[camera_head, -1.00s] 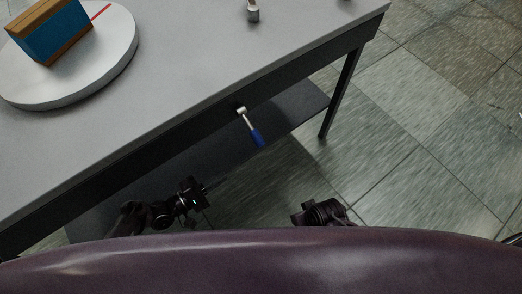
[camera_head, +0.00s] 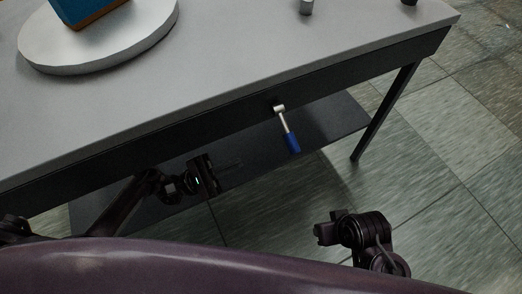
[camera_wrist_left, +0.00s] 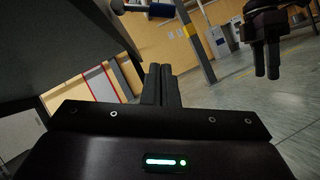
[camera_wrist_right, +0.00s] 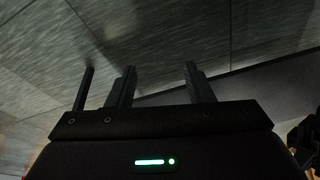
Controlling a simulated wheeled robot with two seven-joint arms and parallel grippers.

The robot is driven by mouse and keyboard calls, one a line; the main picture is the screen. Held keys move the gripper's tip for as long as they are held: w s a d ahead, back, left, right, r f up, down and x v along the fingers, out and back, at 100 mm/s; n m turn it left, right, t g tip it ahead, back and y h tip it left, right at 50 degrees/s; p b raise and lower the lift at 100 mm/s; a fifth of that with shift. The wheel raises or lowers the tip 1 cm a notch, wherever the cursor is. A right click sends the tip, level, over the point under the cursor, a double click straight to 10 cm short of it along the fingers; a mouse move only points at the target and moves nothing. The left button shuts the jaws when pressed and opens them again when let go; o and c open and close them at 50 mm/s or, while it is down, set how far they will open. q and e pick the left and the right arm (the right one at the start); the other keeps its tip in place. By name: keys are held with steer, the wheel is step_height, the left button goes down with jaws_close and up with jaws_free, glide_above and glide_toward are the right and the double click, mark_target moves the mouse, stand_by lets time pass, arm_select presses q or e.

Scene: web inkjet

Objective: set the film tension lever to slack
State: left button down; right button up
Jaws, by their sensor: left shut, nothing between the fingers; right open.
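The film tension lever (camera_head: 286,125) has a metal shaft and a blue handle. It sits on the dark front side of the table, with its handle pointing down and slightly right in the head view. At the top edge of the left wrist view, part of the lever (camera_wrist_left: 160,10) shows, cut off by the frame. My left gripper (camera_head: 218,174) is shut and empty, left of and lower than the lever in the head view, apart from it. My right gripper (camera_head: 322,231) is open and empty, below and right of the lever. Its spread fingers show in the right wrist view (camera_wrist_right: 160,85).
A grey table (camera_head: 240,60) carries a round white turntable (camera_head: 60,55) with a blue and brown block (camera_head: 80,8). Two small knobs (camera_head: 306,7) stand at its far side. A dark lower shelf (camera_head: 335,122) and a table leg (camera_head: 385,112) are below. Floor at right is open.

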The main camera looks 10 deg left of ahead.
arm_select(q)
steer(key=p, duration=0.2)
glide_toward(286, 129)
steer(key=w+d+f, duration=0.2)
steer(key=d+f, duration=0.2)
steer(key=d, duration=0.1)
steer(key=r, duration=0.1)
steer(key=d+r, duration=0.1)
steer(key=s+r+p, duration=0.1)
steer(key=shift+d+r, duration=0.15)
steer(key=shift+d, duration=0.1)
arm_select(e)
steer(key=d+g, duration=0.1)
steer(key=s+d+h, duration=0.1)
steer(key=d, duration=0.1)
steer(key=shift+s+m+g, duration=0.1)
steer(key=shift+m+g, duration=0.3)
arm_select(q)
steer(key=shift+d, duration=0.1)
